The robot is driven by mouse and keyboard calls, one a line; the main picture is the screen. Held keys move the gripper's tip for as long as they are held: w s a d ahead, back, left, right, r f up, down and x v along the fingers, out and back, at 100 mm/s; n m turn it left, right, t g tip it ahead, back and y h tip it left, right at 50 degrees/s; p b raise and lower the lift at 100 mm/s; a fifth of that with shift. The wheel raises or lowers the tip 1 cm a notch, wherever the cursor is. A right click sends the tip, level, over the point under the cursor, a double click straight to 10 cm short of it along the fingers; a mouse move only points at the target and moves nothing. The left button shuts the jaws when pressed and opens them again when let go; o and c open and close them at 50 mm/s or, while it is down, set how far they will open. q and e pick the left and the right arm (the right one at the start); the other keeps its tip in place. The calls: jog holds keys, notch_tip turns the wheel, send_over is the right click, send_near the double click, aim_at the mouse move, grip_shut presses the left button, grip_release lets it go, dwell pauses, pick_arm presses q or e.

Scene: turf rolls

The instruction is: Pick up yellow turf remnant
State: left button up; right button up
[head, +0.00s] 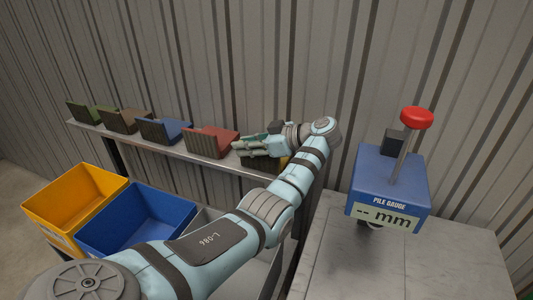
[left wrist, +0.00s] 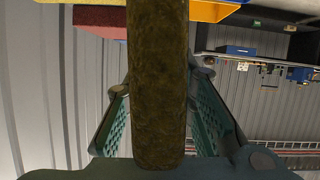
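My left gripper (head: 243,147) is at the right end of the shelf, over a yellowish turf remnant (head: 281,163) that it mostly covers. In the left wrist view an olive-brown turf piece (left wrist: 158,85) stands between the two fingers of the gripper (left wrist: 160,90). This looks like the same remnant, seen on its narrow edge. The fingers are spread on either side of it, with their inner pads showing. Contact between fingertips and turf cannot be made out clearly. My right gripper is not in view.
Red (head: 209,142), blue (head: 165,130), brown (head: 124,120) and green (head: 90,111) remnants line the metal shelf (head: 182,155). A yellow bin (head: 62,203) and a blue bin (head: 135,222) stand below. A pile gauge (head: 387,185) stands on the right table (head: 337,245).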

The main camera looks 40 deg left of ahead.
pick_arm(q)
grip_shut()
jog(key=shift+r, duration=0.1)
